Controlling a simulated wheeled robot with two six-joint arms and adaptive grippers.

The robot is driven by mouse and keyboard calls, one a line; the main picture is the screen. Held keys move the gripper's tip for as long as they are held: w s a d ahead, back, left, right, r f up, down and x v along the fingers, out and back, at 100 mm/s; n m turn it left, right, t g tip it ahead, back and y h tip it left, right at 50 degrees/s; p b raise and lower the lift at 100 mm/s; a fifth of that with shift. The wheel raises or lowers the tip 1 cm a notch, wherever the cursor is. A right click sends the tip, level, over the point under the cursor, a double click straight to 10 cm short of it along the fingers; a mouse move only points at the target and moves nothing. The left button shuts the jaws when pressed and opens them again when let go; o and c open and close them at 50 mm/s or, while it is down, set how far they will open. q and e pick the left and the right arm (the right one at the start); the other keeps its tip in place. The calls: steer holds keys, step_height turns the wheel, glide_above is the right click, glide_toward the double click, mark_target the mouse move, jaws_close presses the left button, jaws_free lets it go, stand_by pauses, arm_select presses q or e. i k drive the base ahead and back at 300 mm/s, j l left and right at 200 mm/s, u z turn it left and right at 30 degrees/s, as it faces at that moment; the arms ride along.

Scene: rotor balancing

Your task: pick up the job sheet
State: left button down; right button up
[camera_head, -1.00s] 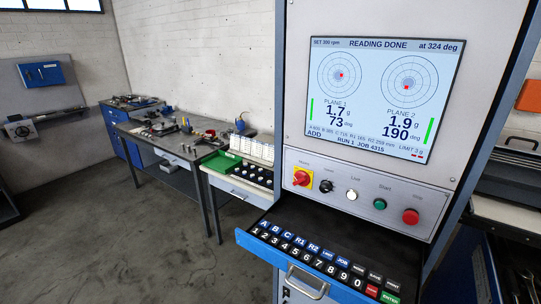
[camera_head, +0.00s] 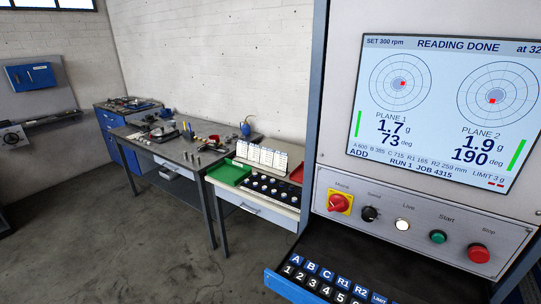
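I cannot make out a job sheet for certain. A white printed card (camera_head: 262,157) with rows of small marks stands upright at the back of a small side table, behind a black tray of weights; I cannot tell whether it is the job sheet. The balancing machine's screen (camera_head: 440,110) shows "READING DONE", Plane 1 at 1.7 g and 73 deg, Plane 2 at 1.9 g and 190 deg, run 1, job 4315. Neither of my grippers is in view.
The small table holds a green tray (camera_head: 229,172) and the black tray (camera_head: 272,188). A grey workbench (camera_head: 160,145) with tools stands left of it. The blue keypad drawer (camera_head: 290,287) juts out below the control panel (camera_head: 420,222). The floor (camera_head: 110,240) at left is clear.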

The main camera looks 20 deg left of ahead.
mark_target(280, 161)
steer(key=i+j, duration=0.25)
steer(key=j, duration=0.2)
steer(key=i+j, duration=0.2)
steer(key=j, duration=0.25)
steer(key=i+j, duration=0.25)
steer(key=j, duration=0.2)
steer(key=i+j, duration=0.2)
steer(key=j, duration=0.25)
steer(key=i+j, duration=0.25)
steer(key=j, duration=0.2)
steer(key=i+j, duration=0.2)
steer(key=j, duration=0.25)
steer(key=i+j, duration=0.25)
steer(key=j, duration=0.2)
steer(key=i+j, duration=0.2)
steer(key=j, duration=0.25)
steer(key=z, duration=0.05)
